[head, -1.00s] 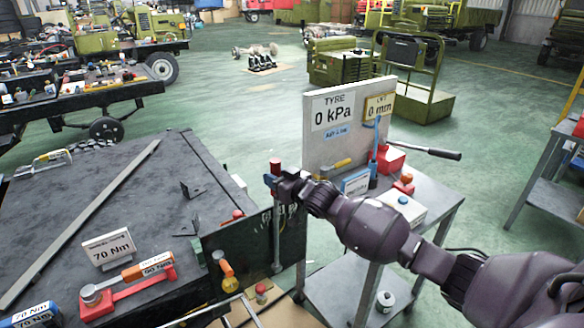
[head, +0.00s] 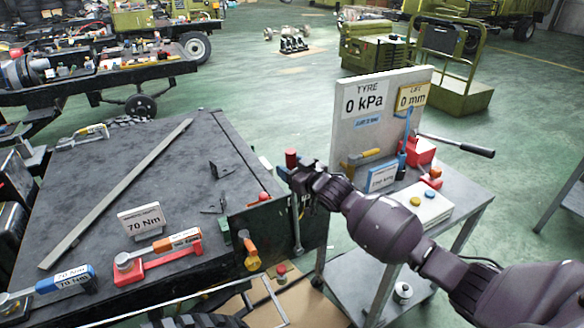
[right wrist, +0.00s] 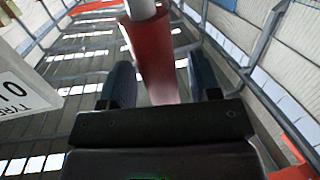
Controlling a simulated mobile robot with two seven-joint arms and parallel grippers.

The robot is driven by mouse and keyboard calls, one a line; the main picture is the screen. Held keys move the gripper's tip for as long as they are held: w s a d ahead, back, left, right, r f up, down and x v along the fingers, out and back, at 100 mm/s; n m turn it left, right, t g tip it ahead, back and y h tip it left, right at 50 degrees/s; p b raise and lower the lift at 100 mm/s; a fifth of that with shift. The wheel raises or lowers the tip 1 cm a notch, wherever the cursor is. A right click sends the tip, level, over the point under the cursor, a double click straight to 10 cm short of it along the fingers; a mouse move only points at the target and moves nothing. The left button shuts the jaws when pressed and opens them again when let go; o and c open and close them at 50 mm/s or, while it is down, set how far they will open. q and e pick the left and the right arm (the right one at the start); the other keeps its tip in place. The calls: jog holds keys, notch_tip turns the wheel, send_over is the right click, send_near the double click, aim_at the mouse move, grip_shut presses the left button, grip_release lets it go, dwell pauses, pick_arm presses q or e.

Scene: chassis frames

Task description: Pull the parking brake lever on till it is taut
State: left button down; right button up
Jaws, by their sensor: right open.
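The parking brake lever is an upright steel rod (head: 296,230) with a red grip (head: 291,159) on top, standing beside the right end of the dark chassis bench. My right gripper (head: 297,178) is at the upper part of the lever, just below the top of the red grip. In the right wrist view the red grip (right wrist: 152,55) stands between the two fingers (right wrist: 163,85), with gaps showing at the sides, so the gripper is open around it. The rod's lower end shows near the dark side panel. My left gripper is out of view.
A grey trolley (head: 463,200) with an upright gauge board (head: 365,135), a red pump and small boxes stands close to my right arm. The dark bench (head: 110,190) holds a 70 Nm sign (head: 141,221) and a torque wrench on a red stand (head: 160,265). Open green floor lies behind.

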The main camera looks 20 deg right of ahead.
jog(key=f+v, duration=0.1)
jog(key=v, duration=0.9)
jog(key=shift+s+d+r, duration=0.15)
jog(key=shift+s+r, duration=0.25)
jog(key=shift+r, duration=0.1)
jog(key=s+a+f+m+g+h, duration=0.1)
jog(key=s+f+g+h, duration=0.1)
jog(key=s+f, duration=0.8)
jog(key=s+a+f+m+g+h, duration=0.1)
jog(key=s+a+f+g+h, duration=0.1)
jog(key=s+f, duration=0.9)
jog(key=s, duration=0.6)
jog(key=shift+m+g+h, duration=0.3)
jog(key=shift+m+g, duration=0.1)
jog(key=shift+a, duration=0.2)
dwell(0.7)
